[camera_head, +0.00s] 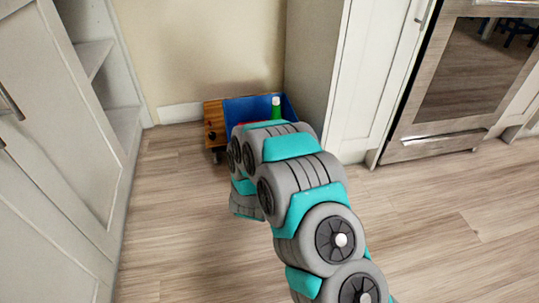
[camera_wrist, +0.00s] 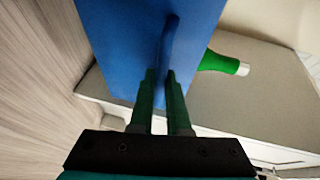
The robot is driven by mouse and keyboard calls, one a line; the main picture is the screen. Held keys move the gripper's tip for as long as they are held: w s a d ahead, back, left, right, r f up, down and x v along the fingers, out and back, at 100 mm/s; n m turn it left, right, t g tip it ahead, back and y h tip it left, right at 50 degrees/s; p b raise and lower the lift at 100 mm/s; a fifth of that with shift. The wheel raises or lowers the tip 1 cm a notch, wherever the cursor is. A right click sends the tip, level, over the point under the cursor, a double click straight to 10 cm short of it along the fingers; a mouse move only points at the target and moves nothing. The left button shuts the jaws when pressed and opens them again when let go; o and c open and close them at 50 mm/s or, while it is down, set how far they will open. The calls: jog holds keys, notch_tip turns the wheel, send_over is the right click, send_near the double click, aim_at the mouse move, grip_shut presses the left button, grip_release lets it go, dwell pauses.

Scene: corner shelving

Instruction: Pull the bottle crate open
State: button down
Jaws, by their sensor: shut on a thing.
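The bottle (camera_wrist: 218,63) shows at the crate's right edge. In the head view my arm hides the gripper and much of the crate.
A white cabinet (camera_head: 340,75) stands close to the crate's right, with an oven (camera_head: 465,80) further right. White shelving and cabinet doors (camera_head: 55,130) line the left. The wooden floor (camera_head: 180,230) is clear in front.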

jog(key=c, duration=1.2)
grip_release()
jog(key=shift+o, duration=0.2)
jog(key=d+v, duration=0.1)
jog(key=v, duration=0.6)
jog(key=shift+s+a+p, duration=0.3)
jog(key=shift+s+a, duration=0.15)
jog(key=shift+a, duration=0.05)
jog(key=shift+r, duration=0.1)
